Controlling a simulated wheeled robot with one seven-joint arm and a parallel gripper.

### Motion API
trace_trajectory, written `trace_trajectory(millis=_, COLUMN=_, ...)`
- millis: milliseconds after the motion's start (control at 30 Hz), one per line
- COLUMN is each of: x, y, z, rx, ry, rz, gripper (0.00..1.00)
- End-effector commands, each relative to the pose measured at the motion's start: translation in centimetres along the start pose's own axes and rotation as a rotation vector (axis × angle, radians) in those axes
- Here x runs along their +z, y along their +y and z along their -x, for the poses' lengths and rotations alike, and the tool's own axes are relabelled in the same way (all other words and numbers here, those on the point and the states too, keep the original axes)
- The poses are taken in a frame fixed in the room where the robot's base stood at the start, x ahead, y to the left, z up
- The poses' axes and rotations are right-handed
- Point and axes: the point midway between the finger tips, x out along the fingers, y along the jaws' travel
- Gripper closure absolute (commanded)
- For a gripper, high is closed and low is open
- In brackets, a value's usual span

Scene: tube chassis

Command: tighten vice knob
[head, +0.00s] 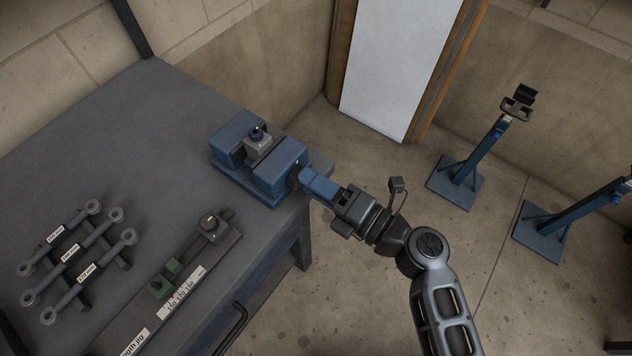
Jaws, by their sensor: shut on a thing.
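A blue vice (278,168) sits at the far right corner of the grey workbench. A small dark-topped piece (259,137) stands up between its jaws. My gripper (306,179) reaches in from the right and meets the vice's front face at the bench edge. Its blue fingers are shut on the vice knob, which they mostly hide. The knob's own shape cannot be made out.
Several labelled rods with ringed ends (85,248) lie on a rack on the bench (150,130). A jig with a green block (165,280) lies beside them. Blue-based stands (465,170) are on the floor at right.

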Motion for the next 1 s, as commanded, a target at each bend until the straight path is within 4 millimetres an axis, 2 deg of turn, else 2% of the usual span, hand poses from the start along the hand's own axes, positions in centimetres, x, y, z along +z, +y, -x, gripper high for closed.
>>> trace_trajectory(millis=33, x=0.2, y=-0.3, z=0.3, rx=-0.007, ry=-0.009, rz=-0.001, gripper=0.56)
trace_trajectory(millis=300, x=0.1, y=-0.2, z=0.1, rx=-0.004, ry=-0.005, rz=0.0, gripper=0.31)
trace_trajectory(millis=633, x=0.1, y=-0.1, z=0.7, rx=-0.002, ry=-0.003, rz=0.0, gripper=0.31)
trace_trajectory(millis=1000, x=0.1, y=-0.3, z=6.3, rx=-0.004, ry=-0.005, rz=0.0, gripper=0.31)
